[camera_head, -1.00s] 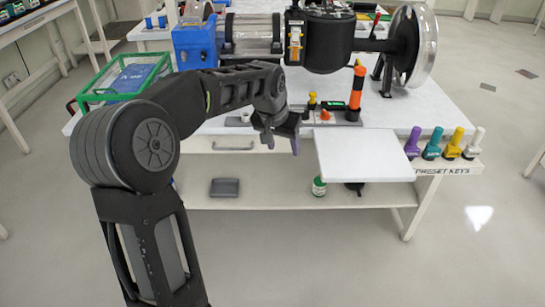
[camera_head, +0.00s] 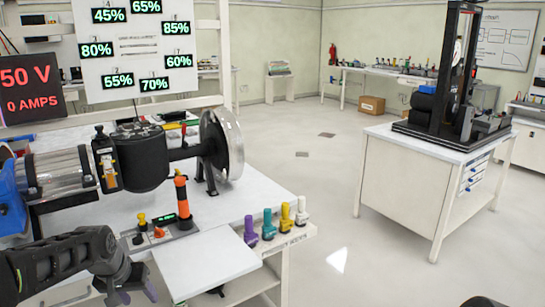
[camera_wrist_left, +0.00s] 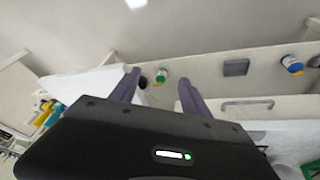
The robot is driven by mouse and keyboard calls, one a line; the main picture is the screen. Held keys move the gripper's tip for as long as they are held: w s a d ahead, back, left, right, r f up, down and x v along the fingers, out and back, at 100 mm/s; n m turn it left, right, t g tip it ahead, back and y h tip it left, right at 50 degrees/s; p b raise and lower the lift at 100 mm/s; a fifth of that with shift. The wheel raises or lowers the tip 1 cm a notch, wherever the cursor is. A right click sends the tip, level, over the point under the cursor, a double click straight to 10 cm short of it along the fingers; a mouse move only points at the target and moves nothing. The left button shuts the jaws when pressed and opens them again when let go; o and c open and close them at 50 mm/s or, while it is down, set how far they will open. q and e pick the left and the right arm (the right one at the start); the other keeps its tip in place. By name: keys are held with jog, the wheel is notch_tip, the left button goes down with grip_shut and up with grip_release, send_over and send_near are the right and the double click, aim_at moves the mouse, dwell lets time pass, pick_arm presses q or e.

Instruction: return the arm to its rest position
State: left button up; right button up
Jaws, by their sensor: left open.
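My left arm comes in at the lower left of the head view. Its left gripper (camera_head: 135,292) hangs low in front of the white workbench (camera_head: 215,208), just left of the bench's white pull-out board (camera_head: 205,262). In the left wrist view the two purple-grey fingers of the left gripper (camera_wrist_left: 158,80) are spread apart with nothing between them. The gripper is open and empty. My right gripper is not in view.
Purple, teal, yellow and white keys (camera_head: 268,224) stand at the bench's right edge. A black motor rig with a flywheel (camera_head: 222,145) and an orange-black handle (camera_head: 182,200) stand on the bench. Open floor (camera_head: 330,205) lies between it and a second cabinet (camera_head: 400,185).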

pick_arm(q)
jog(key=s+d+f+m+g+h+p, duration=0.1)
jog(key=s+d+f+g+h+p, duration=0.35)
jog(key=d+f, duration=1.2)
jog(key=s+d+f+p, duration=0.1)
jog(key=s+d+f, duration=0.1)
jog(key=s+d, duration=0.2)
jog(key=s+d+f+p, duration=0.2)
jog(key=s+d, duration=0.2)
jog(key=s, duration=0.7)
jog(key=s+d+f+t+p, duration=0.1)
jog(key=s+d, duration=0.3)
jog(key=s, duration=0.4)
jog(key=shift+s+d+f+n, duration=0.2)
jog(key=shift+d+f+n, duration=0.1)
jog(key=shift+f, duration=0.4)
